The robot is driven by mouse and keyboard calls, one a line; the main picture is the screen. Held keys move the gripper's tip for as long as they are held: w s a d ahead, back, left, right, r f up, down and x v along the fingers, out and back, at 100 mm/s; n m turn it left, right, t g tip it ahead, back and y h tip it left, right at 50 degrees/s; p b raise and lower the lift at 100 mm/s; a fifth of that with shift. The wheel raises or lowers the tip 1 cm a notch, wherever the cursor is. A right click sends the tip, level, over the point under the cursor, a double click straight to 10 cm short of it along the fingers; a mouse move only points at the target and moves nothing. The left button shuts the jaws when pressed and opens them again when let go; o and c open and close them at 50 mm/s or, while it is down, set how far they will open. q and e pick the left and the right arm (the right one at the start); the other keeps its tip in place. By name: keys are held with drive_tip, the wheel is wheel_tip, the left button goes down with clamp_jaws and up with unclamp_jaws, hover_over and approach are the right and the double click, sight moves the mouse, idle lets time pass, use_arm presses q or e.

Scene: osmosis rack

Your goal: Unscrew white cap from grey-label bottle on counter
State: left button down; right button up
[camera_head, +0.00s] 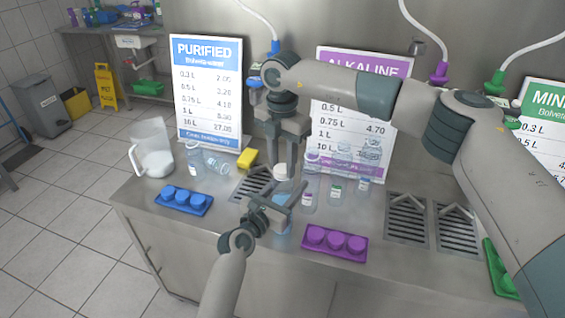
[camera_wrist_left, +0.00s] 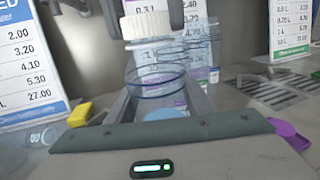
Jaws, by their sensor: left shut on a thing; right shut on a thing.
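A clear bottle (camera_wrist_left: 155,85) with bluish rings stands upright between the fingers of my left gripper (camera_head: 274,194), which is shut on it above the counter's front part. A white ribbed cap (camera_wrist_left: 148,26) is directly over the bottle in the left wrist view; the cap also shows in the head view (camera_head: 283,171). My right gripper (camera_head: 285,160) points down from above and is shut on the cap. I cannot tell whether cap and bottle are still joined. The bottle's grey label cannot be made out.
Small bottles (camera_head: 335,192) stand just right of the grippers. A purple cap tray (camera_head: 335,243) and a blue cap tray (camera_head: 184,200) lie near the front edge. A jug (camera_head: 155,160), a yellow sponge (camera_head: 247,158) and signs (camera_head: 208,95) are behind. Drain grates (camera_head: 405,220) are at right.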

drive_tip(key=n, duration=3.4)
drive_tip(key=shift+r, duration=0.1)
drive_tip(key=n, duration=1)
drive_tip(key=shift+n, duration=0.3)
